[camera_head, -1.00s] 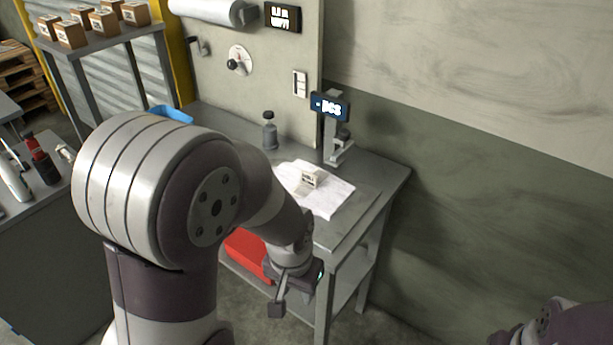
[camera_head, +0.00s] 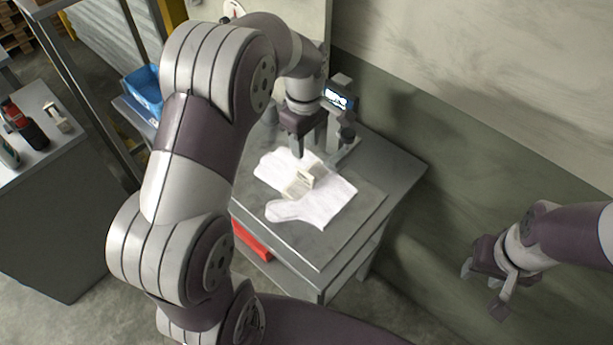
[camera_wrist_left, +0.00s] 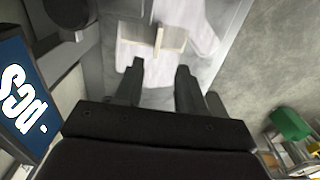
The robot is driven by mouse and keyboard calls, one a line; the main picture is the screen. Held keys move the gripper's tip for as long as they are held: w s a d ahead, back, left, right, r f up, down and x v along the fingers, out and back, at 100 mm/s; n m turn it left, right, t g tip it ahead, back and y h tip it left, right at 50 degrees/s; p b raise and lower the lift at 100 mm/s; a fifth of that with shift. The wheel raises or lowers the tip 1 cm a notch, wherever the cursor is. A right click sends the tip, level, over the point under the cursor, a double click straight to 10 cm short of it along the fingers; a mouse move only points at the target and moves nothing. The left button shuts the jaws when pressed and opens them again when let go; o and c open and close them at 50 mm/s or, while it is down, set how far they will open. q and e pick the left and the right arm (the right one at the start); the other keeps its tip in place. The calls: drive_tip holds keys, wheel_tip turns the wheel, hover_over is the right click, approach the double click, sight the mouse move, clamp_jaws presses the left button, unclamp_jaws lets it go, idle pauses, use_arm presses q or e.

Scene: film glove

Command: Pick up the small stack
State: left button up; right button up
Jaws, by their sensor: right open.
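A small cream-coloured stack (camera_head: 301,183) lies on white glove-shaped film (camera_head: 312,203) on a grey workbench. In the left wrist view the stack (camera_wrist_left: 167,38) shows as a flat pale piece with a thin upright strip across it, beyond my fingertips. My left gripper (camera_head: 299,150) points down above the back edge of the film, just behind the stack. In the left wrist view its fingers (camera_wrist_left: 160,70) are spread with nothing between them. My right gripper (camera_head: 484,290) is open and empty, off to the right, away from the bench.
A small display on a stand (camera_head: 338,97) is close beside my left gripper at the back of the bench (camera_head: 395,170). A blue bin (camera_head: 145,90) is to the left. A red box (camera_head: 251,241) sits below the benchtop. The bench's front right is clear.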

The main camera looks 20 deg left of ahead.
use_arm(q)
drive_tip(key=s+f, duration=0.1)
drive_tip(key=f, duration=0.1)
drive_tip(key=p, duration=0.1)
hover_over(306, 174)
drive_tip(key=f, duration=0.5)
drive_tip(key=shift+w+a, duration=0.15)
drive_tip(key=shift+a, duration=0.1)
drive_tip(key=f, duration=0.1)
drive_tip(key=f+p, duration=0.1)
drive_tip(key=f, duration=0.1)
drive_tip(key=f+p, duration=0.1)
drive_tip(key=shift+s+d+f, duration=0.25)
drive_tip(key=shift+s+d, duration=0.05)
drive_tip(key=shift+w+f, duration=0.25)
drive_tip(key=shift+f, duration=0.15)
drive_tip(key=c, duration=0.6)
drive_tip(key=shift+s+r, duration=0.1)
clamp_jaws()
use_arm(e)
wheel_tip(306, 174, up, 3)
drive_tip(key=shift+r, duration=0.1)
